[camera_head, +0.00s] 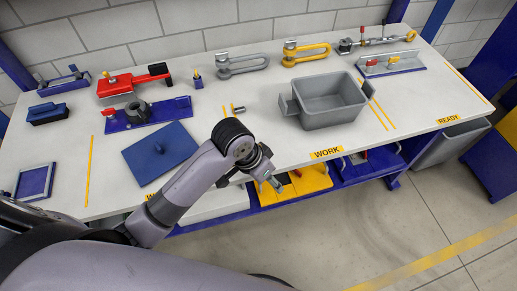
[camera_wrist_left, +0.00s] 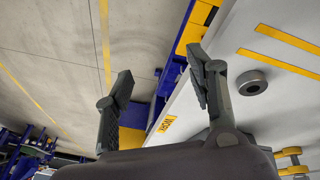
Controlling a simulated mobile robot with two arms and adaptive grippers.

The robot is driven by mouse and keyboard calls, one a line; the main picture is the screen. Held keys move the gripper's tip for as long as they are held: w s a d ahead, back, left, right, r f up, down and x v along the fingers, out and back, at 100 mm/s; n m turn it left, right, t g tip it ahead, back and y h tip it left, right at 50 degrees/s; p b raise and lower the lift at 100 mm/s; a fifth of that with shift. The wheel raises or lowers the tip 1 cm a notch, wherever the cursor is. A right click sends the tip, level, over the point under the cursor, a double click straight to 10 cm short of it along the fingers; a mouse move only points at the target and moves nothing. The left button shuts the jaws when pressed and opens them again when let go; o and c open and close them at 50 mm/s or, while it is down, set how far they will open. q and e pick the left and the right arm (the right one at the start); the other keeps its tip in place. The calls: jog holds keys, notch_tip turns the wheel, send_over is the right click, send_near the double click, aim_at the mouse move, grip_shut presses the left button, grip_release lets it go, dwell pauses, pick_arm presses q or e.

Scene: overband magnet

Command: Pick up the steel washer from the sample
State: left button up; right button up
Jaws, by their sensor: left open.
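A round grey ring-like piece with a dark centre hole (camera_wrist_left: 252,82) lies on the white table in the left wrist view, right of my gripper's fingers and apart from them. I cannot tell whether it is the steel washer. My left gripper (camera_head: 272,182) hangs over the front edge of the table in the head view. In the left wrist view, its two fingers (camera_wrist_left: 160,64) are wide apart with nothing between them. A grey open bin (camera_head: 325,116) stands on the table and looks empty. My right gripper is not in view.
The white table (camera_head: 270,140) holds a blue plate (camera_head: 160,153), a dark ring on a blue base (camera_head: 138,110), a red clamp (camera_head: 116,84) and shackles (camera_head: 243,65) at the back. Yellow bins (camera_head: 310,180) sit below the front edge. The table between plate and bin is mostly clear.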

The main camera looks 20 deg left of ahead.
pick_arm(q)
jog(key=w+a+r+m+g+y, duration=0.1)
jog(key=w+a+r+y, duration=0.15)
jog(key=w+r, duration=0.4)
jog(key=w+a+r+m+g+y, duration=0.1)
jog(key=w+a+r, duration=0.2)
jog(key=r, duration=0.6)
jog(key=f, duration=1.1)
jog(key=shift+w+a, duration=0.2)
jog(key=shift+w+f+p, duration=0.15)
jog(key=shift+f+p, duration=0.1)
jog(key=shift+f, duration=1.3)
jog(key=shift+w+f+p, duration=0.15)
jog(key=shift+f+p, duration=0.05)
jog(key=shift+f, duration=1.3)
grip_shut()
